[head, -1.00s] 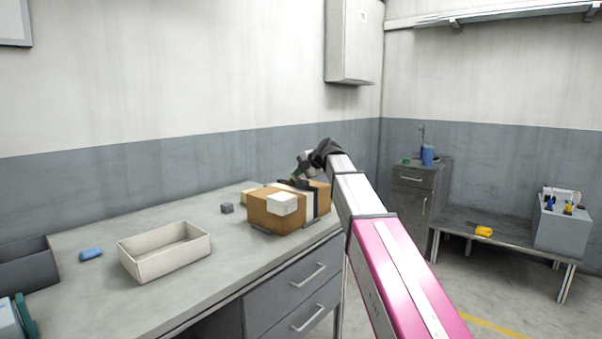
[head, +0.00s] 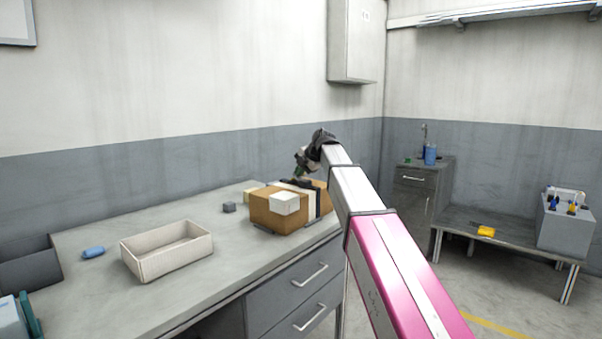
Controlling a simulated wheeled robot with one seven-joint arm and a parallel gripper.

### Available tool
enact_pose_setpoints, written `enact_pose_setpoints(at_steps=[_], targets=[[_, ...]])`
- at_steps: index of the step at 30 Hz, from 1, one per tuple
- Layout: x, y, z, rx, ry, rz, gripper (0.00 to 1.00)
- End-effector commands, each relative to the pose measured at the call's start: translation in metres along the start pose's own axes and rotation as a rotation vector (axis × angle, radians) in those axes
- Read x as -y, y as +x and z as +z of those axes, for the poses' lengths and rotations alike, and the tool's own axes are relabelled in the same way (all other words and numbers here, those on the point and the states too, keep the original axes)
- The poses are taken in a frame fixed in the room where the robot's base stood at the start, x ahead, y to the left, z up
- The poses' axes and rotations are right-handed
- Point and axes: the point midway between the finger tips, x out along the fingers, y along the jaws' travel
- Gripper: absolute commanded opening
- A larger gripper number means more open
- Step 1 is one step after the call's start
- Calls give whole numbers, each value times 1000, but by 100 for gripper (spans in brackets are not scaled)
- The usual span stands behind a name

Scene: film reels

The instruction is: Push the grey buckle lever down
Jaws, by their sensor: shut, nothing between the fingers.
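A brown box (head: 265,214) stands on the grey workbench, with a white block on its front corner and light and dark straps over it toward the right. The grey buckle lever cannot be made out; the straps' top is small and partly behind my gripper and arm. My gripper (head: 299,173) is above the back right part of the box, at the end of my arm, pointing down and left. Its fingers are small and dark here; they look shut and hold nothing. I cannot tell whether they touch the box or strap.
A white open tray (head: 144,268) stands on the workbench (head: 225,258) left of the box. A dark bin (head: 30,268) is at the far left. A wall cabinet (head: 352,42) hangs above.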

Motion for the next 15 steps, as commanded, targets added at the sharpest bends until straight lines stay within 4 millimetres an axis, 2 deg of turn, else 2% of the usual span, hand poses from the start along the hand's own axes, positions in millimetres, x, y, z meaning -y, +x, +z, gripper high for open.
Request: enact_pose_setpoints(at_steps=[3,12,15], targets=[[-8,5,2,-2,-2,-100,0],[-12,13,1,-2,-1,-336,0],[-11,15,0,-1,-1,-328,0]])
